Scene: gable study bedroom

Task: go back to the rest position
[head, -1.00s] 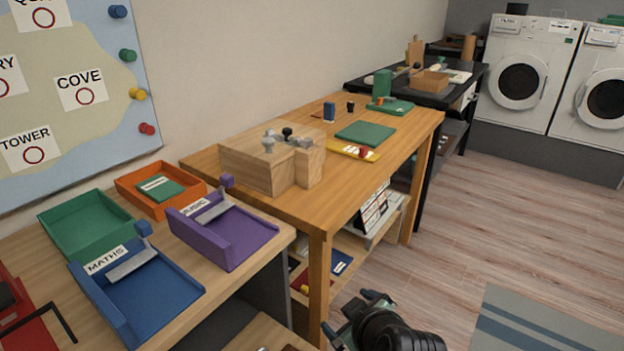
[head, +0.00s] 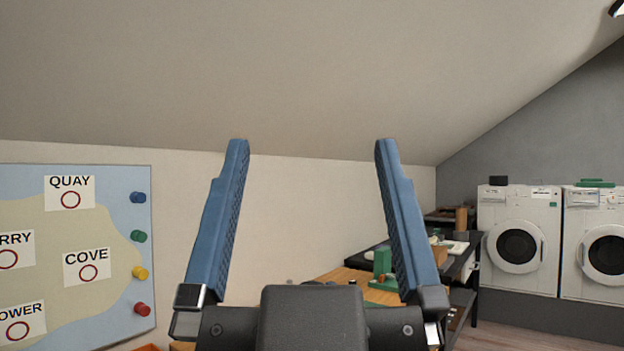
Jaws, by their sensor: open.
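My gripper (head: 312,150) is raised in the middle of the head view, close to the camera. Its two blue fingers point up and stand wide apart.
A map board (head: 110,290) with place labels and coloured pegs hangs on the left wall. Two white washing machines (head: 519,205) (head: 592,210) stand at the back right.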

